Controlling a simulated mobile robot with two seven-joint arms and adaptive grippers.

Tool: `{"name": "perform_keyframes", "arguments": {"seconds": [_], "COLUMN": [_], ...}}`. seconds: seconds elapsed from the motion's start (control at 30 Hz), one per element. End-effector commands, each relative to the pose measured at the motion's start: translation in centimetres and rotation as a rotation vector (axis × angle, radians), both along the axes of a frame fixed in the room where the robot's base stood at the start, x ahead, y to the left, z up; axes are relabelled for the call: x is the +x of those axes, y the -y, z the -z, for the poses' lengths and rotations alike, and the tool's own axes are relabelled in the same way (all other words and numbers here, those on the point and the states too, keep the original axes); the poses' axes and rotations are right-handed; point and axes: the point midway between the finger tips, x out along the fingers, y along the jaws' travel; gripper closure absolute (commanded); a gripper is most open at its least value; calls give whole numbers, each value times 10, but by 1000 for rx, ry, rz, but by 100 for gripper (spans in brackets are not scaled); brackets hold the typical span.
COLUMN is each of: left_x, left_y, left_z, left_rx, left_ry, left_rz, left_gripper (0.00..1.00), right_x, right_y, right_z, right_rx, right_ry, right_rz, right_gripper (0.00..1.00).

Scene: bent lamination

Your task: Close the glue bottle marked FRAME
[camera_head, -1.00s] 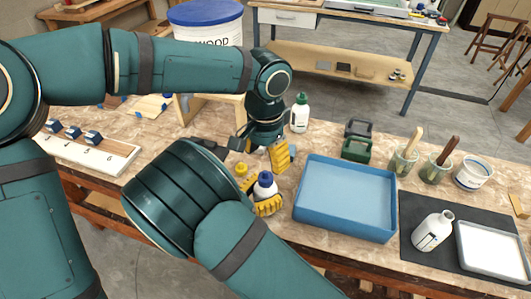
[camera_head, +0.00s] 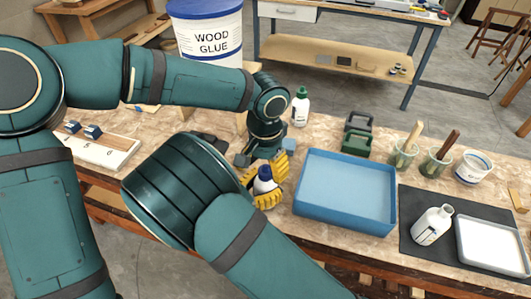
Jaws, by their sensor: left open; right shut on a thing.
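A small bottle with a dark blue top (camera_head: 264,185) stands in my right gripper (camera_head: 267,199), whose yellow fingers are shut on it. Most of its body is hidden by the fingers and my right arm, and no label on it can be read. My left gripper (camera_head: 262,170) is open, pointing down, with its yellow fingers around or right beside the bottle's top. I cannot tell whether they touch it. A white bottle with a green cap (camera_head: 300,107) stands behind. Another white bottle (camera_head: 432,226), apparently without a cap, is on the dark mat; its marking is unreadable.
A blue tray (camera_head: 345,222) lies just right of the grippers. A green-and-grey clamp-like object (camera_head: 357,139), brush cups (camera_head: 403,158), a white tub (camera_head: 473,168) and a white tray (camera_head: 494,247) are further right. A large wood glue bucket (camera_head: 207,38) stands behind my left arm.

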Motion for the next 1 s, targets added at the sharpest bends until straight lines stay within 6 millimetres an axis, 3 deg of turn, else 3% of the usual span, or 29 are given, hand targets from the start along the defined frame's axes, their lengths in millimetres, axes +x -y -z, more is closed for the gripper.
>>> {"name": "perform_keyframes", "arguments": {"seconds": [0.2,0.57,0.7,0.77,1.0], "left_x": [0,0,0,0,0], "left_y": [0,0,0,0,0], "left_z": [20,23,22,22,22], "left_rx": [0,0,0,0,0], "left_ry": [0,1,1,1,1], "left_rz": [0,0,0,0,0], "left_gripper": [37,35,84,100,100], "right_x": [0,0,0,0,0], "right_y": [0,0,0,0,0], "right_z": [0,0,0,0,0], "right_rx": [0,0,0,0,0], "right_ry": [0,0,0,0,0], "right_rz": [0,0,0,0,0], "right_gripper": [100,100,100,100,100]}}
